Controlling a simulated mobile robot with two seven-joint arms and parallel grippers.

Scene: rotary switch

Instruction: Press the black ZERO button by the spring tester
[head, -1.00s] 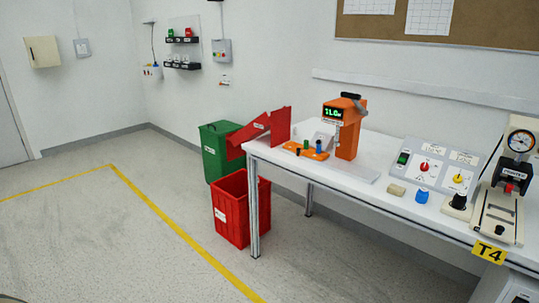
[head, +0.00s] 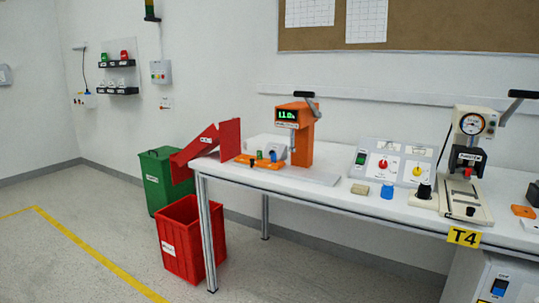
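An orange bench tester (head: 303,138) with a green lit display (head: 286,115) and a black-handled lever stands on the white table; its label is too small to read. A cream press-like device (head: 466,170) with a round dial gauge (head: 472,124) stands further right. A black round knob or button (head: 424,191) sits on a small pale base left of the press. No ZERO marking is readable, so I cannot tell which black part is the ZERO button. Neither of my grippers is in view.
A grey control panel (head: 402,164) has red and yellow knobs. A blue cap (head: 387,191) and tan block (head: 360,189) lie before it. An orange holder (head: 268,165) stands at the table's left. Red (head: 190,242) and green (head: 155,180) bins stand on the floor; floor at left is clear.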

